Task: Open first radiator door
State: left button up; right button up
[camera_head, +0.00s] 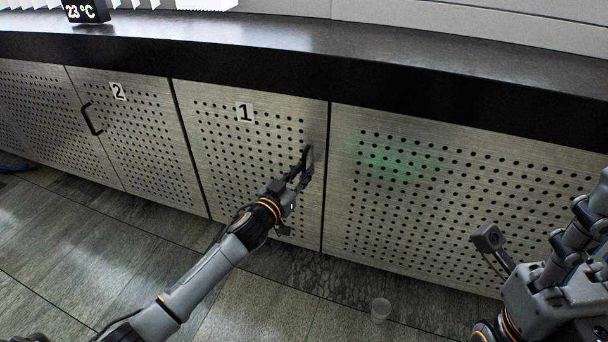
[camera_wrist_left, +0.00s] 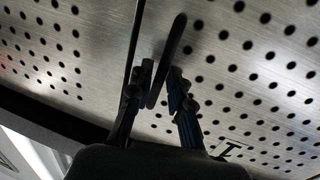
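The door marked 1 (camera_head: 222,132) is a perforated metal panel under the dark counter, and it looks flush with its neighbours. Its dark bar handle (camera_head: 309,158) is near the right edge; it also shows in the left wrist view (camera_wrist_left: 174,42). My left gripper (camera_head: 303,172) is at this handle. In the left wrist view, the two fingers (camera_wrist_left: 161,76) lie on either side of the handle and look closed in on it. Part of the handle is hidden by the fingers in the head view.
Door 2 (camera_head: 150,150) with a dark handle (camera_head: 91,119) is to the left. A plain perforated panel (camera_head: 430,200) is to the right. The dark counter (camera_head: 300,45) overhangs above.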

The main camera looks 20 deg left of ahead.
pick_arm(q)
jog(key=shift+w+d, duration=0.2)
jog(key=shift+w, duration=0.45)
jog(key=shift+c, duration=0.4)
grip_shut()
